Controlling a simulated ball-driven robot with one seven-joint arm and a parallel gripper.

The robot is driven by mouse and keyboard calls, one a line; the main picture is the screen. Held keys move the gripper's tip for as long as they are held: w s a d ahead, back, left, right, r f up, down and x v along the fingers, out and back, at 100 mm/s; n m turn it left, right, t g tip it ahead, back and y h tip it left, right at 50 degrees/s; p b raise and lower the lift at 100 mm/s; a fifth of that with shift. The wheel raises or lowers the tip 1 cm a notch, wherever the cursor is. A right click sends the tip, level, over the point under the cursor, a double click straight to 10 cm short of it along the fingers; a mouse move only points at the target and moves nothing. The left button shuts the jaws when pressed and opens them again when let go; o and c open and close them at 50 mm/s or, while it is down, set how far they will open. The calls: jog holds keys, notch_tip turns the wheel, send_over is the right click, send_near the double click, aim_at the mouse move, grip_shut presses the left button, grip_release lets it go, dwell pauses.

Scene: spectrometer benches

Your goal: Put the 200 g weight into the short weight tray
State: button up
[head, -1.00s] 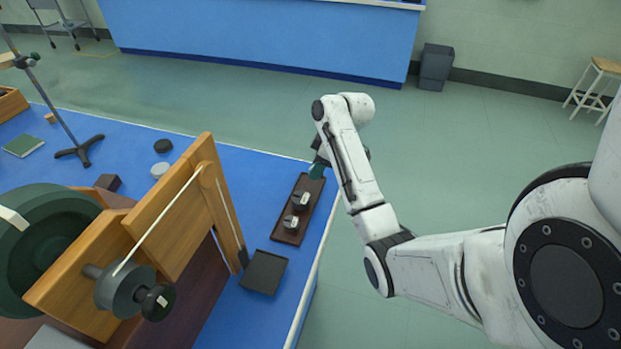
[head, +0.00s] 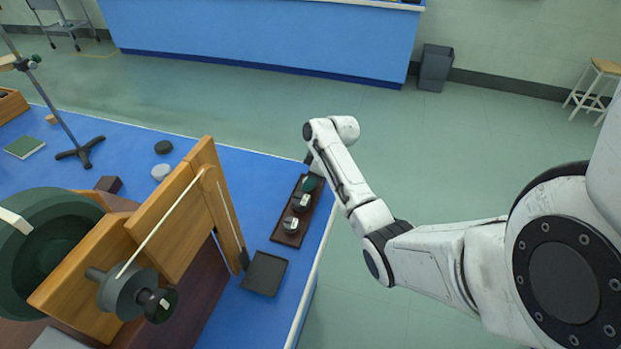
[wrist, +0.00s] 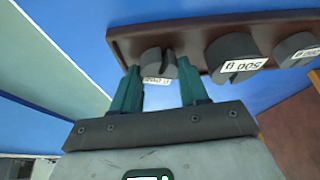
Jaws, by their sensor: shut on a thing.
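A small grey weight (wrist: 155,64) is between the teal fingers of my gripper (wrist: 160,75) in the wrist view. Its white label is upside down and too small to read surely; it appears to be the 200 g weight. My gripper is shut on it at the far end of the long brown tray (wrist: 192,30), which also shows in the head view (head: 283,236). I cannot tell whether the weight is clear of that tray. The short weight tray appears to be the small dark, empty tray (head: 264,274) nearer me in the head view.
A 500 g weight (wrist: 236,55) and another labelled weight (wrist: 296,48) sit in the brown tray beside the held one. A wooden frame with a pulley and cord (head: 205,210) stands left of both trays. The bench's right edge (head: 318,262) is close by.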

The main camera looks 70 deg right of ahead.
jog(key=shift+f, duration=0.15)
jog(key=o, duration=0.9)
jog(key=v, duration=1.2)
